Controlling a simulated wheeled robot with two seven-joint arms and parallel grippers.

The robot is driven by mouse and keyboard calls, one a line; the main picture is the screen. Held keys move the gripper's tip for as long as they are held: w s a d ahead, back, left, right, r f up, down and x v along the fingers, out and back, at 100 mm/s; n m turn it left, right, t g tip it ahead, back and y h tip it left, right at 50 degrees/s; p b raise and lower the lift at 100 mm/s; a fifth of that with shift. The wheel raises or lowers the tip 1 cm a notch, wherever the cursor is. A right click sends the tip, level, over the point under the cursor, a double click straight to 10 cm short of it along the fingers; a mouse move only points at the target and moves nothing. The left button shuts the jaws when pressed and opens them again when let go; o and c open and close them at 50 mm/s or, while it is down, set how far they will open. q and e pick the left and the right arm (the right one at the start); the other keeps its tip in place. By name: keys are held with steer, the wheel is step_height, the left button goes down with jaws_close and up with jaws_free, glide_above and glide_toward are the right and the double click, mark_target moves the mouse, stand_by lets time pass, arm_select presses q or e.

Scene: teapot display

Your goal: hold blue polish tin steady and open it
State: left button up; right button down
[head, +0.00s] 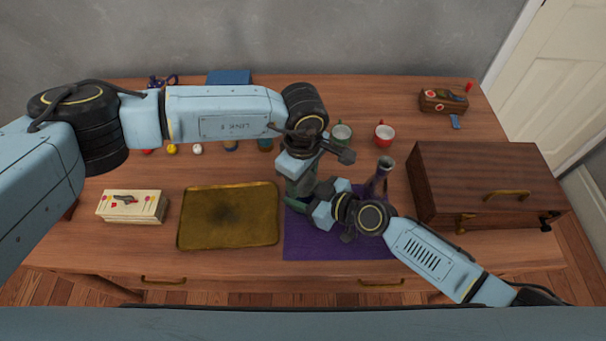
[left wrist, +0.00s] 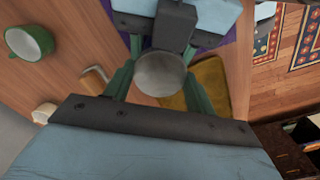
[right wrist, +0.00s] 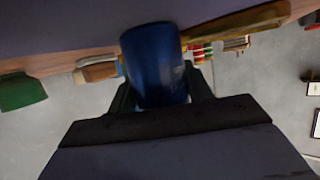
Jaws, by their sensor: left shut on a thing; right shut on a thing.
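The blue polish tin shows in the right wrist view (right wrist: 155,62) as a dark blue cylinder between the fingers of my right gripper (right wrist: 162,92), which is shut on its side. In the left wrist view a round grey lid (left wrist: 160,73) sits between the green fingers of my left gripper (left wrist: 160,80), which is shut on it from above. In the head view my left gripper (head: 299,188) and my right gripper (head: 297,204) meet over the purple cloth (head: 310,246) and hide the tin. I cannot tell whether lid and body are apart.
A brass tray (head: 228,217) lies left of the cloth, with a cream box (head: 131,205) beyond it. A dark vase (head: 382,175) stands close to my right arm. A wooden chest (head: 480,170) fills the right.

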arm_select(q)
steer(key=n, duration=0.4)
steer(key=shift+r, duration=0.2)
stand_by(0.5)
steer(key=shift+r, duration=0.9)
steer(key=shift+r, duration=2)
arm_select(e)
steer(key=c, duration=0.5)
jaws_free()
steer(key=shift+d, duration=0.15)
